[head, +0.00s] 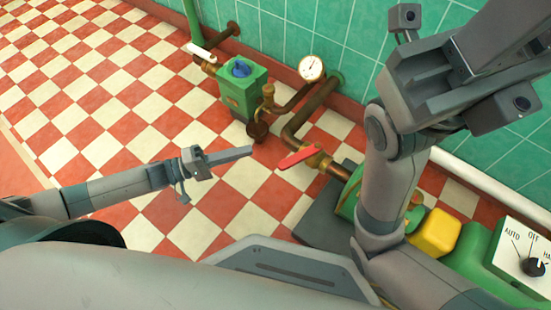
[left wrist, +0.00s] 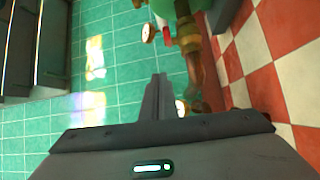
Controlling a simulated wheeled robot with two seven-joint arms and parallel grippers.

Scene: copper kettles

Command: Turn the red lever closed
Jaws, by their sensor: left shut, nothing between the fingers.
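The red lever (head: 299,157) sits on a brass valve (head: 320,160) in a copper pipe run, in the middle of the head view. Its handle points left and slightly down in the picture, at an angle across the pipe. My left gripper (head: 250,150) is shut and empty, its fingertips a short way left of the lever's free end, with a gap visible in the picture. In the left wrist view its shut fingers (left wrist: 160,95) point toward pipes and a gauge. My right gripper (head: 505,35) is at the upper right, partly cut off; its fingers are unclear.
A green pump box (head: 240,90) with a blue knob stands behind the lever, beside a pressure gauge (head: 311,67). A yellow block (head: 434,233) and a switch panel (head: 525,255) are at the lower right. The checkered floor (head: 120,110) at left is clear.

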